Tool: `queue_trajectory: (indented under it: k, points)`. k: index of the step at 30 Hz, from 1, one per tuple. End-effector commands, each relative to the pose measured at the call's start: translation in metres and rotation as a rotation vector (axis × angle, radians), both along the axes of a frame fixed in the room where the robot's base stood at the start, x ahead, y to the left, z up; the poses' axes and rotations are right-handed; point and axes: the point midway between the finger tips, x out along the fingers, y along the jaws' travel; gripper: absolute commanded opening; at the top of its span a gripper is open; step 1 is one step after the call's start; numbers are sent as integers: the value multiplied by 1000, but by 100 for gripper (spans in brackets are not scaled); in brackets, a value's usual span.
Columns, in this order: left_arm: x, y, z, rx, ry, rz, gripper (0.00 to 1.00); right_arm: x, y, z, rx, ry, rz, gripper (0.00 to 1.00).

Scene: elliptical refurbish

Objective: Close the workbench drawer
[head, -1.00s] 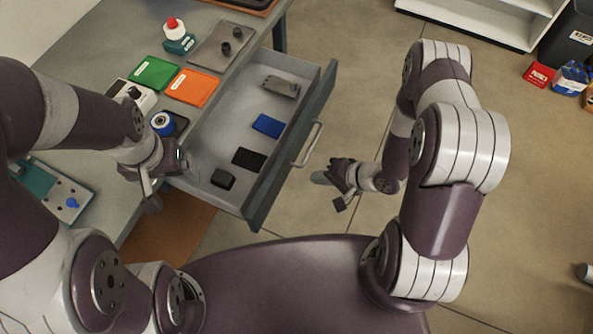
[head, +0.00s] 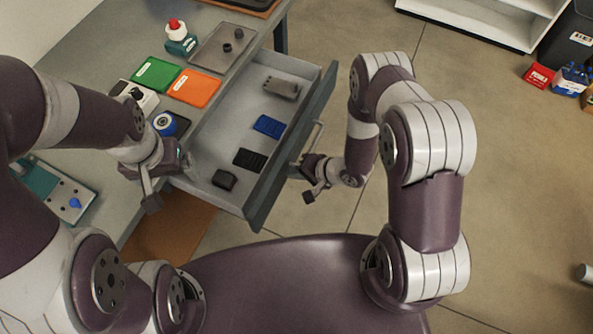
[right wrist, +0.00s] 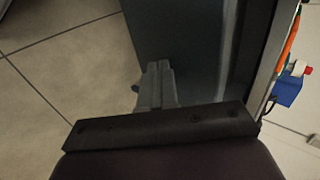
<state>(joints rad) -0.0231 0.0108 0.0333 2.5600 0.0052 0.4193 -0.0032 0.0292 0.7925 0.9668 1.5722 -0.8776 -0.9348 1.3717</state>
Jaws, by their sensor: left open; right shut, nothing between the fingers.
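The workbench drawer (head: 222,135) stands pulled out from the bench, with its grey front panel (head: 268,190) and bar handle (head: 314,141) facing right. My right gripper (head: 298,168) is shut and empty, at the outer face of the front panel just below the handle in the head view. In the right wrist view its closed fingers (right wrist: 157,80) point at the dark drawer front (right wrist: 180,45); whether they touch it I cannot tell. My left gripper (head: 170,182) is open and empty over the bench edge, by the drawer's near left corner.
Inside the drawer lie a grey part (head: 281,87), a blue block (head: 269,125) and dark pieces (head: 224,180).

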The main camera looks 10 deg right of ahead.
Motion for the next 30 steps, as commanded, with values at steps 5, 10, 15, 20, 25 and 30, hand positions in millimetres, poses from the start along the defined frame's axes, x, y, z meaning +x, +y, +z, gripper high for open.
queue_trajectory:
  k: [5,10,15,20,25,30]
  points:
    - [0,0,-4,0,0,0,90,10,16,-1,1,-2,6,0]
    - [0,0,-11,0,0,0,90,30,46,-2,1,-5,8,0]
    - [0,0,-22,0,0,0,90,56,85,-3,2,-6,6,0]
    - [0,0,-33,0,0,0,90,81,122,-4,1,-4,6,0]
    - [0,0,-44,0,0,0,90,105,157,-3,1,-4,3,0]
    - [0,0,-49,0,0,0,90,123,183,-2,2,-3,3,0]
